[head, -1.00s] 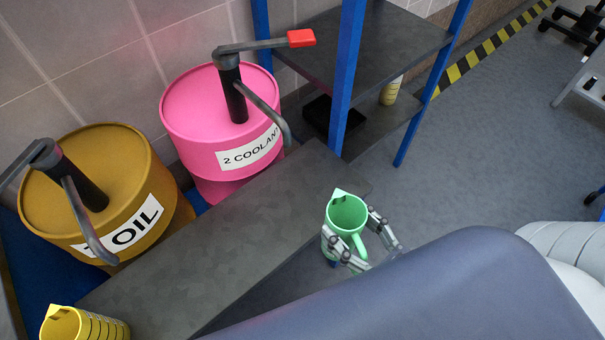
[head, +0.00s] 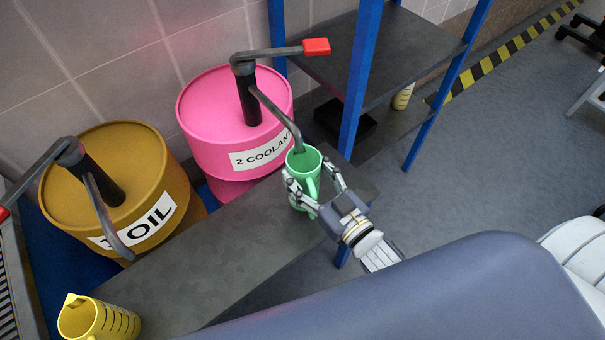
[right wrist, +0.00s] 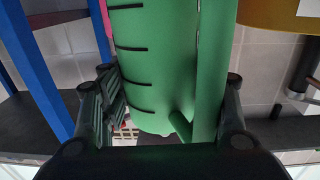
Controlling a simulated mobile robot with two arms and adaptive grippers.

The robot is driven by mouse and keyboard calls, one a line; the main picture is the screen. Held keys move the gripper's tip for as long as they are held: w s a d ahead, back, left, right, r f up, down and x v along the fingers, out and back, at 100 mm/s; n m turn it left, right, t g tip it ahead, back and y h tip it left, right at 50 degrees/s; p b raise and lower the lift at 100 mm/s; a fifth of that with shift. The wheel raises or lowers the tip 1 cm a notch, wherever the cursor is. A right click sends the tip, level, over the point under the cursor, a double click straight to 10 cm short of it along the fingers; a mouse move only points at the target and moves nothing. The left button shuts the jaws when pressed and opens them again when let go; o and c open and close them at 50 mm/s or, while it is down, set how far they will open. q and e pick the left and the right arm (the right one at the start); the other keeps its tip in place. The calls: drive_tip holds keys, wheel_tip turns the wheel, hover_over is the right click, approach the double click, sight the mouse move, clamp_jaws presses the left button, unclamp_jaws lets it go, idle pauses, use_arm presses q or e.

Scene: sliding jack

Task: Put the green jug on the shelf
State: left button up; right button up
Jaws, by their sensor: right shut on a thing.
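The green jug (head: 305,163) is upright in my right gripper (head: 315,190), at the bench's far end under the spout of the pink coolant drum. My right gripper is shut on it, one finger on each side. In the right wrist view the jug (right wrist: 155,60) fills the space between the fingers, with dark measuring lines and its handle showing. Whether its base touches the bench is hidden. The blue-framed shelf (head: 405,55) stands behind and to the right, with a dark upper board and a lower board. My left gripper is out of view.
The pink drum (head: 215,105) has a pump with a red-tipped lever (head: 316,46) and a down-bent spout. A brown oil drum (head: 110,185) and a yellow jug (head: 90,318) are at left. The grey bench (head: 200,265) is mostly clear. A small yellowish container (head: 403,97) stands on the lower shelf.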

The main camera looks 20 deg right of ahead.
drive_tip(key=f, duration=0.1)
drive_tip(key=w+f, duration=0.1)
drive_tip(key=f, duration=0.1)
drive_tip(key=shift+w+a+f, duration=0.25)
drive_tip(key=shift+w, duration=0.05)
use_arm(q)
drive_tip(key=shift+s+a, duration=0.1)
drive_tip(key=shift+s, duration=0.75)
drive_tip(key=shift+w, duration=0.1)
use_arm(e)
drive_tip(key=shift+f, duration=0.1)
drive_tip(key=o, duration=1.4)
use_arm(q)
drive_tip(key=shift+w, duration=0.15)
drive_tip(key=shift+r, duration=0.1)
use_arm(e)
drive_tip(key=shift+s, duration=0.15)
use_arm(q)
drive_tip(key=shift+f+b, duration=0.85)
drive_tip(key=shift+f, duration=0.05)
use_arm(e)
drive_tip(key=v, duration=1.2)
